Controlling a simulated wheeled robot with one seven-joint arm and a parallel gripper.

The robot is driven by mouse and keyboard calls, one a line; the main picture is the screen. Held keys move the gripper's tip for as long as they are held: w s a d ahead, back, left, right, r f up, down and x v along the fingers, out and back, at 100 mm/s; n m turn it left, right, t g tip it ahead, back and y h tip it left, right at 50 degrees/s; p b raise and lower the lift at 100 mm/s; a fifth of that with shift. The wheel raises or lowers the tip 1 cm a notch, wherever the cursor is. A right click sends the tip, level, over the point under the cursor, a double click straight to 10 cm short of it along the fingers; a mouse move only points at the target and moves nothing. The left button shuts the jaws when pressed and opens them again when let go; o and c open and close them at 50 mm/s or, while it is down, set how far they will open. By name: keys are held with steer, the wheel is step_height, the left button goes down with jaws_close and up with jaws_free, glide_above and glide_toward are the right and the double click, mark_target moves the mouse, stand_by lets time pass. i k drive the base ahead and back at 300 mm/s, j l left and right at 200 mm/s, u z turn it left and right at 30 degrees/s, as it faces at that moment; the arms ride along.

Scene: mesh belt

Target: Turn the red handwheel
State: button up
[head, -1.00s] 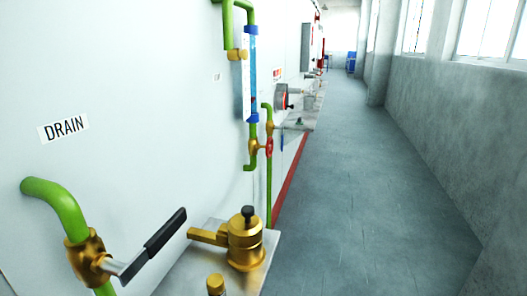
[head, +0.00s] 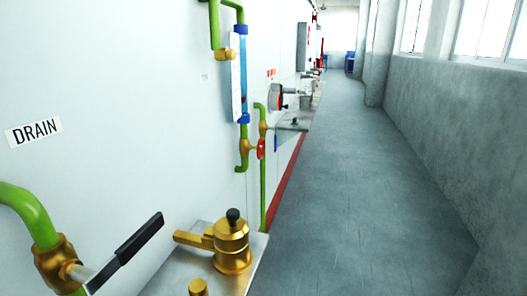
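A small red handwheel (head: 261,149) sits on a brass valve (head: 247,148) low on the green pipe, below a blue sight tube on the left wall. I see it nearly edge-on, so its turn angle cannot be read. A vertical green pipe (head: 263,190) runs close by it. My gripper is not in view, and nothing is seen touching the wheel.
A brass fitting with a black knob (head: 232,243) stands on a metal ledge (head: 180,270) in front. A black-handled lever (head: 130,250) juts out below the DRAIN sign (head: 33,132). The grey floor (head: 345,190) at right is clear.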

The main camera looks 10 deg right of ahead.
mark_target(260, 149)
steer(key=i+l+u, duration=0.15)
steer(key=i+l, duration=0.75)
steer(key=i+l+u, duration=0.1)
steer(key=i+l, duration=0.7)
steer(key=l, duration=0.2)
